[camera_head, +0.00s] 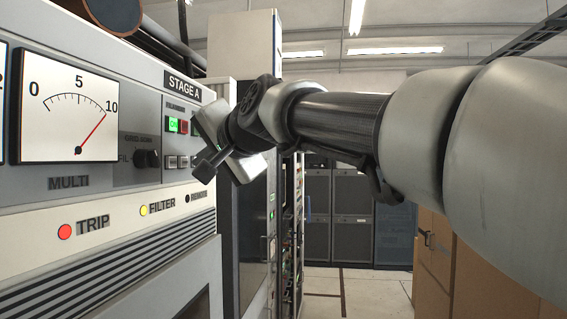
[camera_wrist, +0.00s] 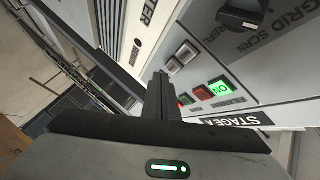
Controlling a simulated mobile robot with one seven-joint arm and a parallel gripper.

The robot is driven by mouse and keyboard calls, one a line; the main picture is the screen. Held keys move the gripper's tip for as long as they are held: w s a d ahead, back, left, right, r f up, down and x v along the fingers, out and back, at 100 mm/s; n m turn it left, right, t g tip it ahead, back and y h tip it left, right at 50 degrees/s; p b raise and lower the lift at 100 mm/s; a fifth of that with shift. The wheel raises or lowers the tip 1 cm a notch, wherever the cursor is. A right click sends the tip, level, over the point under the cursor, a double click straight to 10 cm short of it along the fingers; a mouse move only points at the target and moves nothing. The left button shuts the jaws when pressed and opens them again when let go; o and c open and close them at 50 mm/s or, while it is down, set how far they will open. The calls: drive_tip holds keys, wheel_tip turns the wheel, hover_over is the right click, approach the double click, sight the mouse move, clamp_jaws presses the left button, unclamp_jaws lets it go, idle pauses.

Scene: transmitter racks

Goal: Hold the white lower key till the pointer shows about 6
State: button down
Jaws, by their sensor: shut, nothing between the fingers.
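The white meter (camera_head: 65,125) marked MULTI fills the left of the head view; its red pointer stands close to 10. Right of it, under the STAGE A label, are a green lit ON key (camera_head: 172,124) and a red key (camera_head: 183,127).
A dark knob (camera_head: 147,158) sits left of the keys. Below are a red TRIP lamp (camera_head: 65,232), a yellow FILTER lamp (camera_head: 144,210) and vent slots. A tall rack (camera_head: 250,200) stands behind my gripper. The aisle floor (camera_head: 365,293) is clear.

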drive_tip(key=shift+a, duration=0.1)
idle(0.4)
drive_tip(key=shift+a+p, duration=0.35)
drive_tip(key=shift+a+p, duration=0.35)
drive_tip(key=shift+a, duration=0.05)
idle(6.8)
